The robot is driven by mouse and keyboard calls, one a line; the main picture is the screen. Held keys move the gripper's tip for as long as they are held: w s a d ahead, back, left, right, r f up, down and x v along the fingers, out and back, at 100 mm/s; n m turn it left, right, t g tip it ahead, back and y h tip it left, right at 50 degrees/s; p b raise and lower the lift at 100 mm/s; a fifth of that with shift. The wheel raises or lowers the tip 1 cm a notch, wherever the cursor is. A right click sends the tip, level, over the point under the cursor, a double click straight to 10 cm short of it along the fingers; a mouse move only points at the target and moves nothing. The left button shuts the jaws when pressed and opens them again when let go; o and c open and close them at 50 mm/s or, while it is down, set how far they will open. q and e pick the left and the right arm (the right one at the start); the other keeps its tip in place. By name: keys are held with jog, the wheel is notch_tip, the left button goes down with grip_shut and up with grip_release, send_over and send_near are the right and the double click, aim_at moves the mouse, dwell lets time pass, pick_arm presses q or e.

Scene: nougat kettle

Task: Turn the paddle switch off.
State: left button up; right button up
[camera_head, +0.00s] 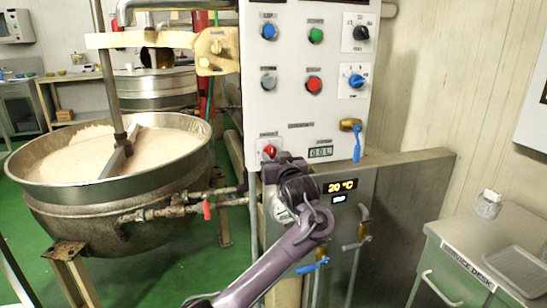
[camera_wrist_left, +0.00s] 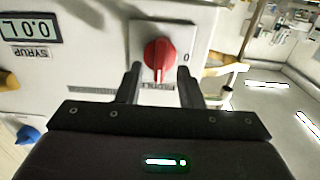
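The paddle switch is a red knob (camera_head: 269,151) on a white plate, low on the left of the control panel. It also shows in the left wrist view (camera_wrist_left: 159,55), where its grip stands upright and a "0" mark lies right of it. The label under it there appears upside down and partly hidden. My left gripper (camera_head: 277,162) is at the panel, close to the knob. In the left wrist view its two fingers (camera_wrist_left: 161,80) are apart, one on each side of the knob's lower end, with gaps visible. My right gripper is not in view.
The control panel (camera_head: 295,100) carries other knobs, buttons and a blue-handled valve (camera_head: 357,140). A "00L" display (camera_head: 320,152) sits right of the switch. The kettle (camera_head: 120,215) with pale mix stands left. A service desk (camera_head: 470,260) stands right.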

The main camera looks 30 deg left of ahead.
pick_arm(q)
jog(key=shift+x, duration=0.85)
grip_shut()
